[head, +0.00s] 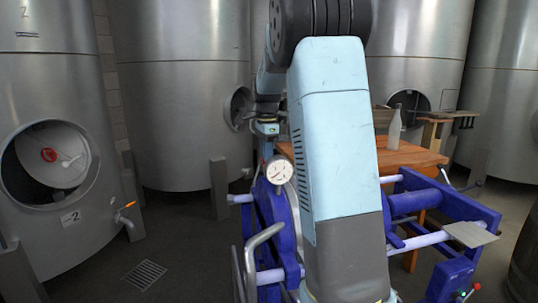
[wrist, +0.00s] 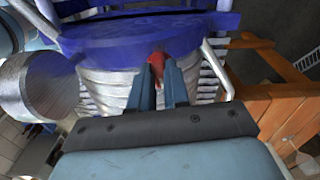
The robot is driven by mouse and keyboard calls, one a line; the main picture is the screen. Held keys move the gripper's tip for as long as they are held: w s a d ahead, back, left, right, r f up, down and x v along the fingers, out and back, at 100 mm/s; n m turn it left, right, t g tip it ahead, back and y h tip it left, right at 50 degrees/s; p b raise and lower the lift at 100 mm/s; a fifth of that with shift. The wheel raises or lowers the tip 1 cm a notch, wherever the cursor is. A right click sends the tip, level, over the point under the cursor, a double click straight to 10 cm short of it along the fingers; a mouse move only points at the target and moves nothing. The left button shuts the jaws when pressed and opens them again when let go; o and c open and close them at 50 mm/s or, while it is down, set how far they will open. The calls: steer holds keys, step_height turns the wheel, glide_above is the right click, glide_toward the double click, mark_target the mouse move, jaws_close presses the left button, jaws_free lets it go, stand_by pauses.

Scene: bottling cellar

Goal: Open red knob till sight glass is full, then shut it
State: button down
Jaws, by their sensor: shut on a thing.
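In the wrist view my gripper (wrist: 160,72) has its two narrow blue-grey fingers closed around a small red knob (wrist: 155,57). The knob sits at the edge of a blue plate (wrist: 130,32), above pale ribbed plates. Most of the knob is hidden between the fingertips, so its turn cannot be read. In the head view the blue-framed press (head: 281,220) stands in front of me, with a round white dial gauge (head: 279,171) on top. My arm covers the knob and much of the press there. I cannot make out the sight glass in either view.
A wooden table (head: 410,155) with a pale bottle (head: 395,130) stands behind the press. Steel tanks (head: 183,90) line the back. The left tank has an orange-handled tap (head: 127,206). A floor drain (head: 146,274) lies in clear floor at left. A metal cylinder (wrist: 52,85) is beside my gripper.

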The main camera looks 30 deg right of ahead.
steer(key=shift+s+d, duration=0.1)
steer(key=shift+d, duration=0.05)
stand_by(0.3)
steer(key=c, duration=1.1)
jaws_free()
step_height(320, 180, up, 14)
steer(key=shift+f, duration=0.15)
